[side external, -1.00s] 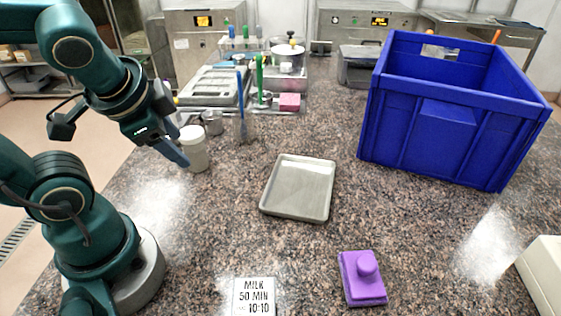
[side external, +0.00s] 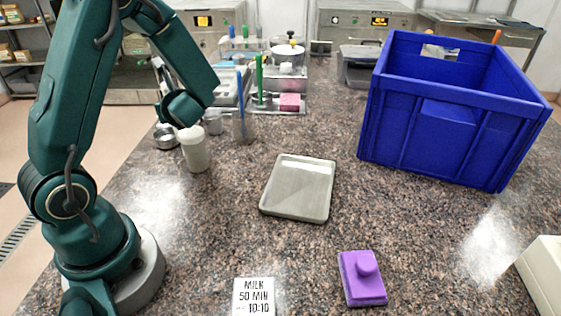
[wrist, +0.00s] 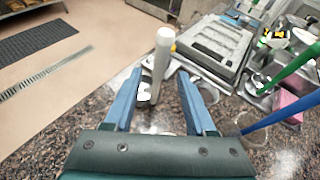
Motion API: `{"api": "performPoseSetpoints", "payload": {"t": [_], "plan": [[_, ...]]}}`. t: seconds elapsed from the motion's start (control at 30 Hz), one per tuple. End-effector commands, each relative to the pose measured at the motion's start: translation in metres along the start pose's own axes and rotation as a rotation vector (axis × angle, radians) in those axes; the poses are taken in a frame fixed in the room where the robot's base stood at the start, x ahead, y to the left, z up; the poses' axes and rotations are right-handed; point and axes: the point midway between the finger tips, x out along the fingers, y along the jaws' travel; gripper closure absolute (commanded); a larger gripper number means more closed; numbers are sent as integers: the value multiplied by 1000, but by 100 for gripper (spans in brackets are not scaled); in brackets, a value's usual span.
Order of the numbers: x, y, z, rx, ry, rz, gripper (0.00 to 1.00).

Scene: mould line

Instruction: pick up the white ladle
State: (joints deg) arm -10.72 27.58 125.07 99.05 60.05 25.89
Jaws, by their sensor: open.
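The white ladle's pale, upright handle (wrist: 162,50) stands in the wrist view, between and a little beyond my fingers. Its lower end and bowl cannot be made out clearly. My gripper (wrist: 159,78) is open, with one blue finger on each side of the handle and gaps showing on both sides. In the side view my wrist hides most of the gripper, near the back left of the counter.
A white cup (side external: 195,150) and a small steel pot (side external: 166,138) stand close to my wrist. A clear beaker (side external: 243,127) with a blue-handled tool is to the right. A grey tray (side external: 298,188), blue crate (side external: 420,130) and purple block (side external: 361,279) stand farther off.

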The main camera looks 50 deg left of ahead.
Motion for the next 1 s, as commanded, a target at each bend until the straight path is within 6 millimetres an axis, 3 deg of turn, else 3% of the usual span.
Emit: {"api": "performPoseSetpoints", "payload": {"t": [0.37,0.7,0.73,0.87,1.0], "plan": [[43,2,0,-2,2,6,44],[49,1,0,-4,1,2,44],[49,1,0,-4,1,2,52],[48,1,0,-4,2,2,100],[48,1,0,-4,2,3,100]]}}
